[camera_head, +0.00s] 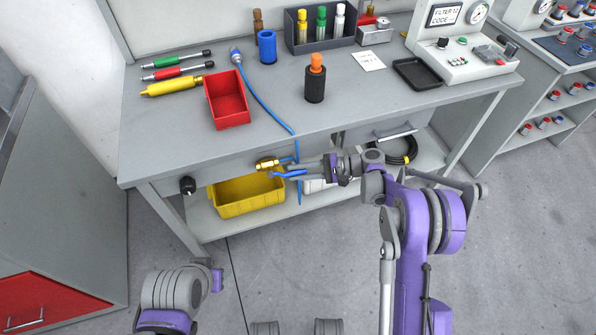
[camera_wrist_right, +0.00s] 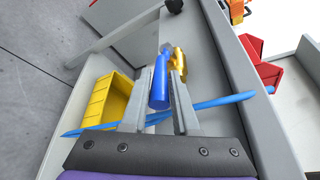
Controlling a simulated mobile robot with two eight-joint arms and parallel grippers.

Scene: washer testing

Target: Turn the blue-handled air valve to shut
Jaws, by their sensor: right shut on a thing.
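The air valve has a brass body (camera_head: 267,164) and a blue handle (camera_head: 290,175), and sits at the front of the workbench below the top's edge. In the right wrist view the blue handle (camera_wrist_right: 159,92) lies between my fingers, with the brass body (camera_wrist_right: 179,62) just beyond. My right gripper (camera_head: 289,171) reaches in from the right and is shut on the handle; its fingers also show in the wrist view (camera_wrist_right: 165,95). The fingers hide part of the handle. My left gripper is not in view; only part of that arm shows at lower left.
A blue hose (camera_head: 262,102) runs over the bench edge near the valve. A yellow bin (camera_head: 248,205) stands on the lower shelf below it. A black knob (camera_head: 187,186) is left along the bench front, and a drawer (camera_head: 375,135) is to the right. The floor in front is clear.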

